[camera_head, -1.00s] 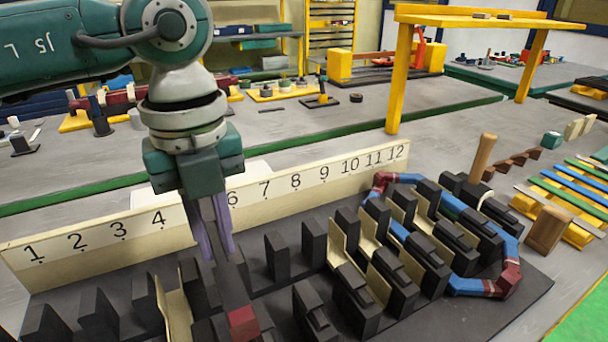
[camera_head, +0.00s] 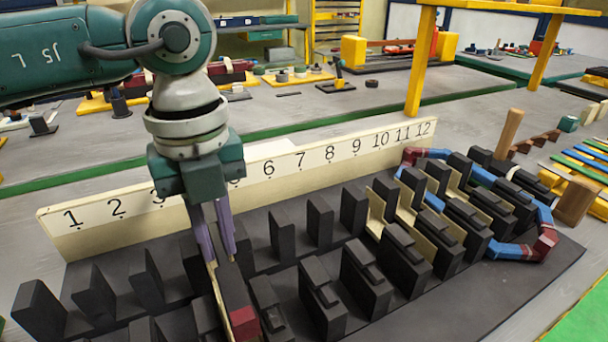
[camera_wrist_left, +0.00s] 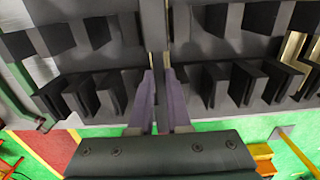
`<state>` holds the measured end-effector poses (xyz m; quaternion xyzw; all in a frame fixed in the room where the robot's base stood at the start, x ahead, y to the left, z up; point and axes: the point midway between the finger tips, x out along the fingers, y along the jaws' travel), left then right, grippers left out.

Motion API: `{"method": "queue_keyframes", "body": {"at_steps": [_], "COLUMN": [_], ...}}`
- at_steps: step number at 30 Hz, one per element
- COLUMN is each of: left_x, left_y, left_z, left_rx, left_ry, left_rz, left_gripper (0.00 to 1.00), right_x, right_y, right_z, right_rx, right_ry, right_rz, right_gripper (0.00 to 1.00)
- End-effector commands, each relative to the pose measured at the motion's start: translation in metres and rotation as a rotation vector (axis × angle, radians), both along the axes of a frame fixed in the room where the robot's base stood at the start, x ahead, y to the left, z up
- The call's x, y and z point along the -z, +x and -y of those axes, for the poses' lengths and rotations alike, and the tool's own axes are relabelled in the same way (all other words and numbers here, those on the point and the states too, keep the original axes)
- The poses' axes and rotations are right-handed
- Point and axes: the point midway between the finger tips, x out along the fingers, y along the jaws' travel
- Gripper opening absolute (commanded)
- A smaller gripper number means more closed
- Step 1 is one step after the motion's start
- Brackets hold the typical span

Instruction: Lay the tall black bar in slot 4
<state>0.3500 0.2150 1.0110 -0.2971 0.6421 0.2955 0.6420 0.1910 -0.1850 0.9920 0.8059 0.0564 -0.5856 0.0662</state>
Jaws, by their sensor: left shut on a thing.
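My left gripper (camera_head: 222,256) is shut on the tall black bar (camera_head: 232,285), which has a dark red end (camera_head: 244,322) toward the front. The bar lies lengthwise front to back among the black teeth. A cream slot liner (camera_head: 218,302) shows close along the bar's left side. The number board (camera_head: 215,180) stands behind; my gripper and wrist hide its 4 and 5 and part of its 3. In the left wrist view the purple fingers (camera_wrist_left: 160,78) are close together, with cream edges at both sides of the bar. I cannot tell how deep the bar sits.
Black teeth (camera_head: 283,235) stand in rows on both sides. A blue and red coil (camera_head: 546,222) loops around the right-end teeth. A wooden-handled tool (camera_head: 509,130) stands behind it. A yellow frame (camera_head: 420,60) rises at the back.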

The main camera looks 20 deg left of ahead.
Motion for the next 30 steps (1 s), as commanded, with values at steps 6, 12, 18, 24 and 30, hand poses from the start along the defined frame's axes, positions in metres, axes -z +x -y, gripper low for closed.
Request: {"method": "queue_keyframes", "body": {"at_steps": [6, 12, 18, 24, 30], "left_x": [-0.001, -0.001, 0.000, 0.003, 0.009], "left_y": [0.000, 0.000, 0.000, 0.000, 0.000], "left_z": [0.000, 0.000, 0.000, 0.000, 0.000], "left_rx": [0.000, 0.000, 0.000, 0.000, 0.000], "left_ry": [-0.001, -0.001, -0.001, 0.000, 0.000], "left_rz": [0.001, 0.001, 0.001, 0.000, 0.000], "left_gripper": [0.00, 0.00, 0.00, 0.00, 0.00], "right_x": [-0.001, -0.001, 0.000, 0.003, 0.008], "right_y": [0.000, 0.000, 0.000, 0.000, 0.000], "right_z": [0.000, -0.002, -0.002, -0.002, -0.003], "right_rx": [0.001, 0.003, 0.005, 0.005, 0.005], "right_ry": [0.001, 0.006, 0.009, 0.009, 0.009], "right_rz": [0.000, -0.001, -0.001, -0.001, -0.001], "right_gripper": [0.50, 0.50, 0.50, 0.50, 0.50]}}
